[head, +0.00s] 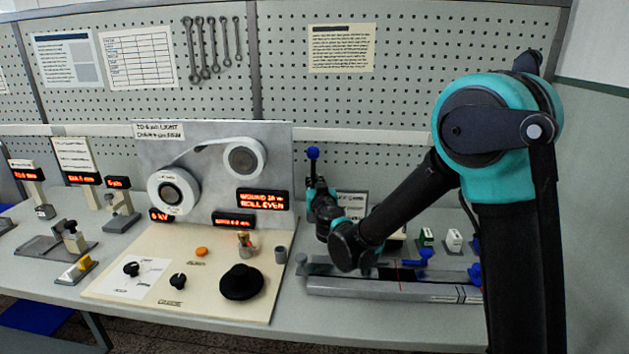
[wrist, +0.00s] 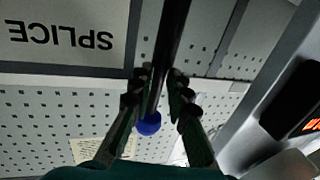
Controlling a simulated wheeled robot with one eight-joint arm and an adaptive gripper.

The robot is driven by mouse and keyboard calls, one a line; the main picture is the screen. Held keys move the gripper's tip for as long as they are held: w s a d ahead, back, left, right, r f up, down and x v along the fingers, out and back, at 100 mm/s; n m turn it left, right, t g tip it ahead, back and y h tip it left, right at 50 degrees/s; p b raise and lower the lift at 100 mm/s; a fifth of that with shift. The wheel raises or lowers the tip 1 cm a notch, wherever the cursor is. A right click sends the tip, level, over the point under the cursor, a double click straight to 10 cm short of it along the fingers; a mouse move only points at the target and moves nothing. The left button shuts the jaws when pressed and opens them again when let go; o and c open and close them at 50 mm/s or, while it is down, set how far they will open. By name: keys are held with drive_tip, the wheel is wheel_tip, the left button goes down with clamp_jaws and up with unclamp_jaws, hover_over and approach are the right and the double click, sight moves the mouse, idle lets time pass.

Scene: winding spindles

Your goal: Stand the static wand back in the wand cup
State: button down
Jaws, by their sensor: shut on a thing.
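The static wand shows in the wrist view as a dark rod (wrist: 172,40) with a blue ball end (wrist: 148,123). My gripper (wrist: 158,85) is shut on the rod, one finger on each side. In the head view my gripper (head: 316,190) is above the bench, right of the winding panel, and the wand's blue ball (head: 313,153) sticks up above it. The lower part of the wand is hard to make out there. A small grey cup (head: 281,255), which looks like the wand cup, stands at the right edge of the beige board, below and left of my gripper. Nothing stands in it.
The beige board (head: 215,305) carries knobs, a black disc (head: 240,282) and a small holder with tools (head: 245,243). The winding panel (head: 215,150) with its rolls stands behind. A metal rail fixture (head: 390,290) lies to the right, under my arm. Pegboard closes the back.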

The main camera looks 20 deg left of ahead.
drive_tip(key=shift+f, duration=0.55)
drive_tip(key=shift+r, duration=0.2)
drive_tip(key=shift+r, duration=0.5)
drive_tip(key=shift+f, duration=0.7)
idle(1.1)
drive_tip(key=c, duration=1.4)
unclamp_jaws()
drive_tip(key=shift+o, duration=0.2)
drive_tip(key=v, duration=1.2)
drive_tip(key=shift+s+a, duration=0.15)
